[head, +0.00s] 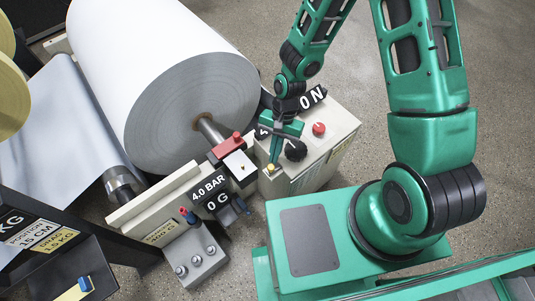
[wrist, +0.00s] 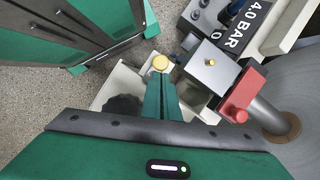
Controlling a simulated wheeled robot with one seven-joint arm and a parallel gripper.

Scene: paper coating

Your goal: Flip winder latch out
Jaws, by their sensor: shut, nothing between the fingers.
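The big white paper roll (head: 155,75) sits on the winder with its metal shaft (head: 210,130) pointing to the front. A red block (head: 228,146), which looks like the winder latch, lies at the shaft beside a white plate (head: 239,165). In the wrist view the red block (wrist: 243,96) stands right of the white plate (wrist: 211,66) with its small brass knob. My gripper (head: 273,163) is shut and empty, pointing down at a yellow button (head: 270,168) on the control box. In the wrist view the closed fingertips (wrist: 161,78) are just short of the yellow button (wrist: 160,63), left of the red block; contact cannot be told.
The cream control box (head: 325,150) carries a red button (head: 319,129), a black knob (head: 296,150) and a "0 N" sign. A "4.0 BAR / 0 G" sign (head: 210,191) and a grey valve block (head: 195,258) stand nearer the front. Open floor (head: 500,60) lies to the right.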

